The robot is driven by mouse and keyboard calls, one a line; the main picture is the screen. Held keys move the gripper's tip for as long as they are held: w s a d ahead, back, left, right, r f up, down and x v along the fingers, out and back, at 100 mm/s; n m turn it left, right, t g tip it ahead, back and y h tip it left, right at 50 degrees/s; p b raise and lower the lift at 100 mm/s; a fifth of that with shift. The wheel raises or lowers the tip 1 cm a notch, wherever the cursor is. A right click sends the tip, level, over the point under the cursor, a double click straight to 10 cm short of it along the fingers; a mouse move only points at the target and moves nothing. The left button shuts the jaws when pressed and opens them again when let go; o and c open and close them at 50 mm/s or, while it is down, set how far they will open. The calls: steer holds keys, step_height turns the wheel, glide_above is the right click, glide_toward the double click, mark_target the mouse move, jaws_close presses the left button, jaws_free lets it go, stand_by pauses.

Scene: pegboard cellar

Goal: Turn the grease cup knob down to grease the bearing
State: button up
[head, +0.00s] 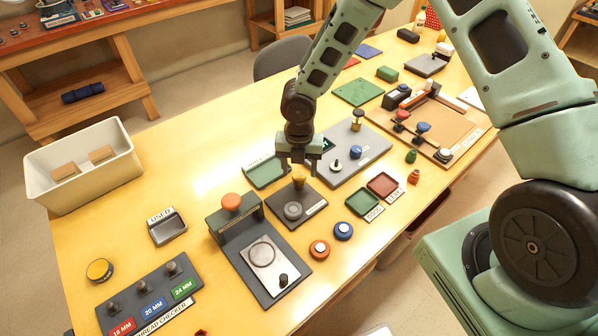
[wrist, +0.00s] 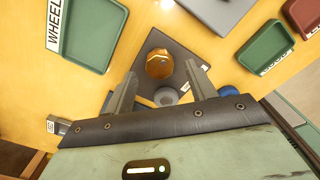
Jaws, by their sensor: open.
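A brass, amber-coloured knob (wrist: 158,65), which looks like the grease cup knob, stands on a dark plate (wrist: 195,62). A grey round part (wrist: 166,97) sits beside it on the same plate. In the head view the brass knob (head: 299,183) shows just under my gripper (head: 299,164), with the grey round part (head: 292,211) in front. My gripper (wrist: 161,71) points down over the knob, jaws open, one finger on each side in the wrist view. I cannot tell whether the fingers are level with the knob or above it. Nothing is held.
A green tray (head: 251,174) lies left of the plate; smaller green (head: 375,205) and red (head: 394,188) trays lie right. A dark press-like fixture with an orange knob (head: 231,201) stands front left. A grey board (head: 372,150) with knobs lies behind right. Bare table shows at left.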

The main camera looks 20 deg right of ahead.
mark_target(299, 180)
steer(key=shift+f, duration=1.3)
steer(key=c, duration=1)
